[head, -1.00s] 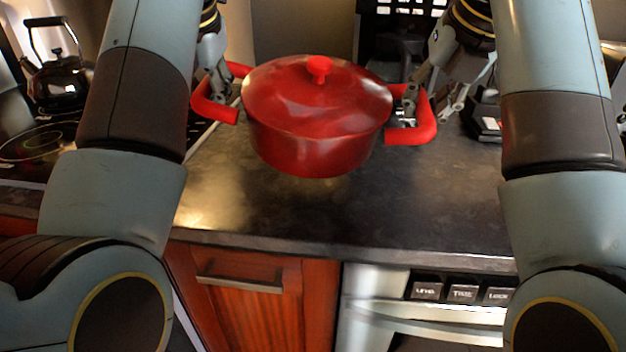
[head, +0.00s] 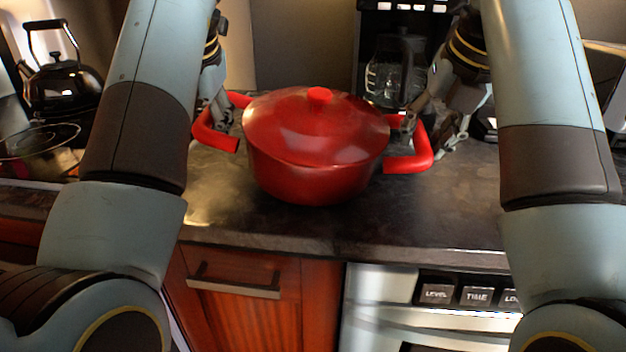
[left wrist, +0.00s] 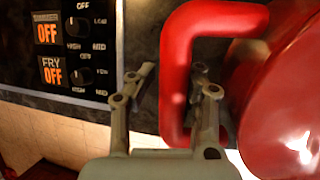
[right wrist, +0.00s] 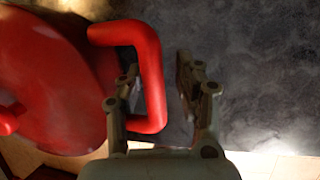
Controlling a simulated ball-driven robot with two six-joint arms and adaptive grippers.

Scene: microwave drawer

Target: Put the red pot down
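The red pot (head: 315,165), with its red lid on, appears to rest upright on the dark countertop (head: 420,220); its underside is hidden. My left gripper (head: 222,118) is at its left handle. In the left wrist view the open fingers (left wrist: 174,72) are on either side of the handle bar, with a clear gap to the left finger. My right gripper (head: 427,132) is at the right handle. In the right wrist view its open fingers (right wrist: 158,70) straddle that handle's bar, with a gap visible to the right finger.
A dark kettle (head: 64,82) stands by the hob at the far left. A glass coffee jug (head: 396,78) is behind the pot. A wooden cabinet (head: 235,310) and a steel appliance with buttons (head: 436,293) are below the counter. Counter in front of the pot is clear.

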